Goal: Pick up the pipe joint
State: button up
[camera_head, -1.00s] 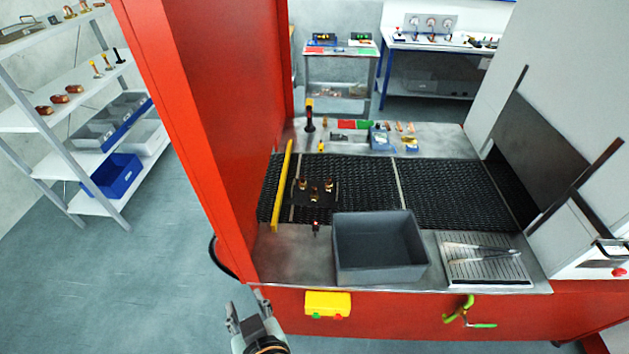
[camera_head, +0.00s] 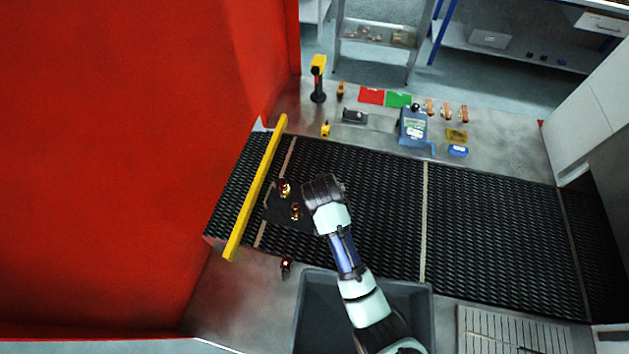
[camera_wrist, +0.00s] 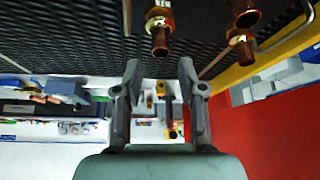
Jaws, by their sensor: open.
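Copper-coloured pipe joints with brass collars sit on a dark pad on the mesh belt. In the head view two show, the left pipe joint (camera_head: 285,188) and the front pipe joint (camera_head: 295,210), just left of my arm's end. A third is not visible there. In the wrist view one pipe joint (camera_wrist: 159,27) is at the top, beyond and roughly in line with my gripper (camera_wrist: 159,66). Two more joints (camera_wrist: 241,38) are at the upper right. My gripper's two fingers are apart with nothing between them. My wrist hides the gripper in the head view.
A yellow bar (camera_head: 257,187) crosses the black mesh belt (camera_head: 380,190) left of the joints. A grey bin (camera_head: 310,310) stands in front, partly under my arm. A scanner (camera_head: 318,80), blue device (camera_head: 413,126) and small parts lie on the back ledge. The belt's right side is clear.

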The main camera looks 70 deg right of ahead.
jog(key=shift+a+f, duration=0.25)
jog(key=shift+f, duration=0.25)
jog(key=x, duration=0.6)
jog(key=shift+d+f+b, duration=0.25)
jog(key=shift+f+b, duration=0.05)
jog(key=shift+b, duration=0.1)
grip_shut()
